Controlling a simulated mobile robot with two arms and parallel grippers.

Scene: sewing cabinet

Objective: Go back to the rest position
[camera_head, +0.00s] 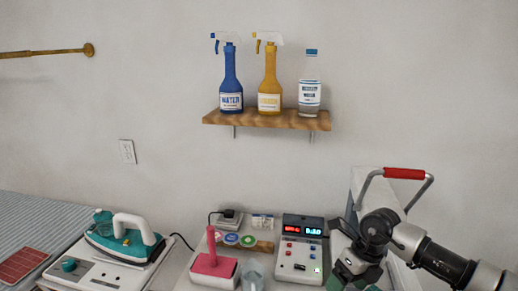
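My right arm comes in from the lower right. Its gripper (352,280) points down at the bottom edge, just right of a grey control box (299,250) with lit red and blue displays. The fingertips are cut off by the frame edge, so I cannot tell whether the gripper is open or shut, or whether it holds anything. My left gripper is not in view.
A teal iron (122,243) rests on a white station at the left. A pink tool (212,265) and a clear cup (253,277) stand near the control box. A red-handled case (404,174) is behind my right arm. A wooden shelf (266,119) holds bottles.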

